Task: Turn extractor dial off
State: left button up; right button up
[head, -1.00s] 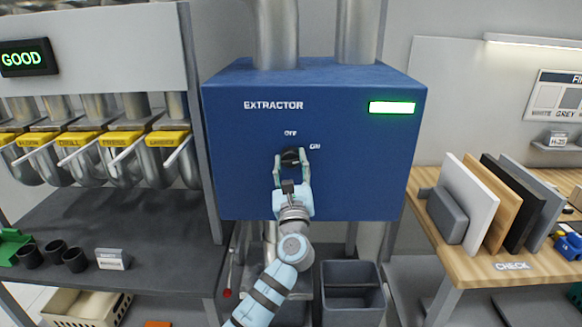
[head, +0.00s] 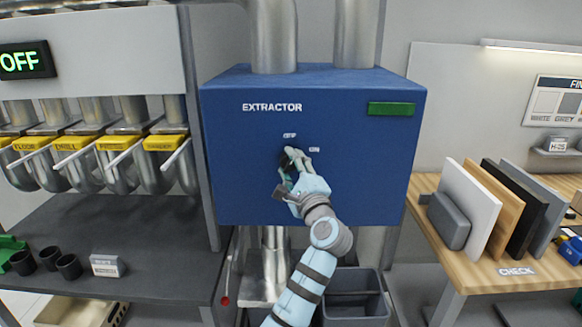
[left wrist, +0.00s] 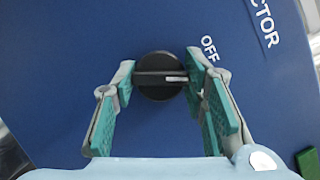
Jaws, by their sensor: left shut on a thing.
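The blue extractor box (head: 245,175) is on the wall at the centre, with OFF and ON labels on its front. Its indicator lamp (head: 391,109) is dark green and unlit. The black dial (head: 290,156) sits below the labels, partly hidden by my gripper. In the left wrist view, the dial (left wrist: 160,76) has a pale pointer mark aimed towards the OFF label. My left gripper (head: 291,168) is at the dial, tilted, with its green-padded fingers on either side and shut on it. The left wrist view shows the two fingertips (left wrist: 160,72) at the dial's sides. My right gripper is not in view.
A display (head: 26,61) at upper left reads OFF. Yellow-labelled gates (head: 75,145) line the pipes above a dark bench (head: 150,225) with black cups. A wooden table (head: 485,272) with upright panels is at right.

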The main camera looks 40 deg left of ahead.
pick_arm(q)
jog(key=n, duration=0.2)
jog(key=n+g+h+p, duration=0.1)
jog(key=n, duration=0.2)
jog(key=shift+r+g+p, duration=0.1)
jog(key=shift+g+p, duration=0.2)
jog(key=shift+n, duration=0.3)
jog(key=o, duration=1.2)
jog(key=shift+c, duration=0.2)
jog(key=v, duration=0.7)
jog(key=shift+s+d, duration=0.2)
jog(key=shift+d, duration=0.05)
jog(key=shift+a, duration=0.15)
